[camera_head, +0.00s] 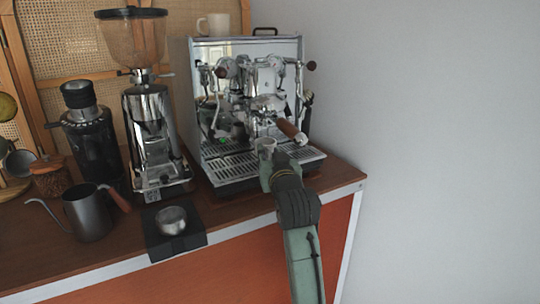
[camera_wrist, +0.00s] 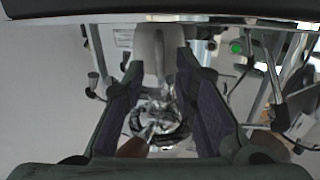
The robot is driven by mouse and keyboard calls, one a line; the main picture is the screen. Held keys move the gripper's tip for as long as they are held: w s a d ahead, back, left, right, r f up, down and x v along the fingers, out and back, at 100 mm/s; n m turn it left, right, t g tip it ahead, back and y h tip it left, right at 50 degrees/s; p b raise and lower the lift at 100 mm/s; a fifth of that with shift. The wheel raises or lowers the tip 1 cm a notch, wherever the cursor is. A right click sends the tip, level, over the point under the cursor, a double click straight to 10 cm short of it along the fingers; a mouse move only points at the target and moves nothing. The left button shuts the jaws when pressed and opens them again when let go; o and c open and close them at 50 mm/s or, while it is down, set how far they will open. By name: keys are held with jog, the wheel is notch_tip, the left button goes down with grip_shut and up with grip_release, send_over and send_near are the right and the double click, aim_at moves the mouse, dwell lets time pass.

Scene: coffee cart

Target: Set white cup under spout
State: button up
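The white cup (camera_wrist: 147,45) is between the fingertips of my gripper in the wrist view, with its handle toward the camera. My gripper (camera_wrist: 158,68) appears shut on it, with a finger against each side. In the head view, my gripper (camera_head: 267,158) is over the front right of the drip tray (camera_head: 230,166), and the pale cup (camera_head: 265,144) shows at its tip. The wooden-handled portafilter (camera_head: 290,130) and the spout area are just above and behind the cup. I cannot tell whether the cup touches the tray.
The espresso machine (camera_head: 248,85) stands at the counter's right end, with another white cup (camera_head: 213,24) on top. A grinder (camera_head: 150,135), a dark grinder (camera_head: 92,140), a kettle (camera_head: 86,212) and a black stand with a metal cup (camera_head: 172,220) are to the left.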

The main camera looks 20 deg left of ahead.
dwell(0.3)
jog(key=v, duration=1.2)
